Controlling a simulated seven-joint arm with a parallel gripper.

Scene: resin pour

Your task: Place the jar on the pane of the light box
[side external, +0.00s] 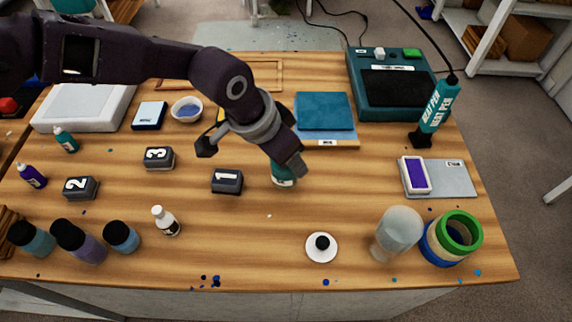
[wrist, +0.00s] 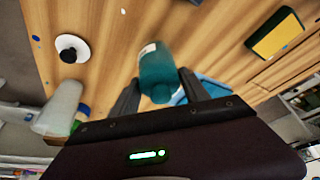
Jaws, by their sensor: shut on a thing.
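The jar is a teal container with a white label; in the side view its lower part (side external: 283,180) shows beneath my gripper (side external: 288,163). In the wrist view the jar (wrist: 157,72) lies between the two dark fingers of my gripper (wrist: 157,88), which is shut on it. Its upper part is hidden in the side view, and I cannot tell whether its base touches the table. A flat white box with a pale top, apparently the light box (side external: 82,108), lies at the far left. Its top looks bare, partly behind my arm.

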